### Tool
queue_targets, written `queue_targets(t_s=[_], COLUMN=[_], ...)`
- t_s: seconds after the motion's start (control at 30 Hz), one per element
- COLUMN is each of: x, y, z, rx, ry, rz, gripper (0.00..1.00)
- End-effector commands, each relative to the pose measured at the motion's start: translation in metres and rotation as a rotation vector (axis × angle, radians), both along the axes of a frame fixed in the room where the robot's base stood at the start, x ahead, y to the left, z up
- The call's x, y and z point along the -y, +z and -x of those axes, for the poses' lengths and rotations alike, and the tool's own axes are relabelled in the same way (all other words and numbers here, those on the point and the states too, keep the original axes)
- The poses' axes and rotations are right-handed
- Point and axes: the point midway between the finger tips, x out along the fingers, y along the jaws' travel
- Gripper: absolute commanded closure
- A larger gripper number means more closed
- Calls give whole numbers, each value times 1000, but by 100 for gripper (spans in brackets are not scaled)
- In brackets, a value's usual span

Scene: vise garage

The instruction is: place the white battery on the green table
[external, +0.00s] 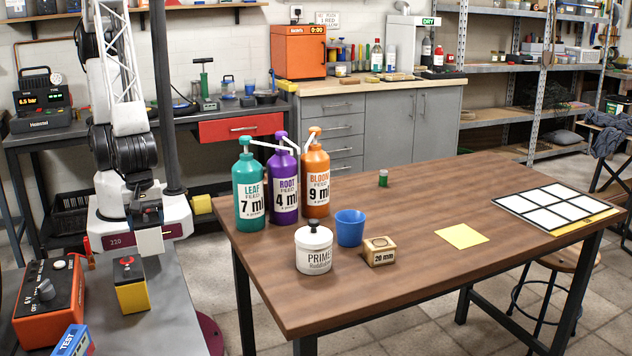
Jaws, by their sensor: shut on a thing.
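My gripper (148,243) is at the left, below the white wrist of my arm and above the grey bench. It is shut on a small pale block (150,242). The block's ends are partly hidden, and I cannot tell for sure that it is the white battery. No green table shows; the large table (400,275) at the right has a brown wooden top and black legs. A small green cylinder (383,178) stands upright on it. My gripper is left of this table, apart from it.
A yellow box with a black top (132,288) and an orange unit (48,305) stand on the grey bench (160,325). Pump bottles (283,185), a white jar (314,250), a blue cup (350,228) and a wooden block (379,251) crowd the table's left. A yellow sheet (462,236) and white grid (550,208) lie right.

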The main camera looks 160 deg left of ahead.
Motion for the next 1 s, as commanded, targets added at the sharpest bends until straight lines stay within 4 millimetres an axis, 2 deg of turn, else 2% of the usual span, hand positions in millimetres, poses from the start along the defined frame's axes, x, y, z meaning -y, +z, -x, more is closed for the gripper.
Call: queue_targets(t_s=[0.53, 1.0], x=[-1, -1], y=[-2, -35], z=[-5, -5], rx=[0, 0], ry=[0, 0], rz=[0, 0], gripper=[92, 92])
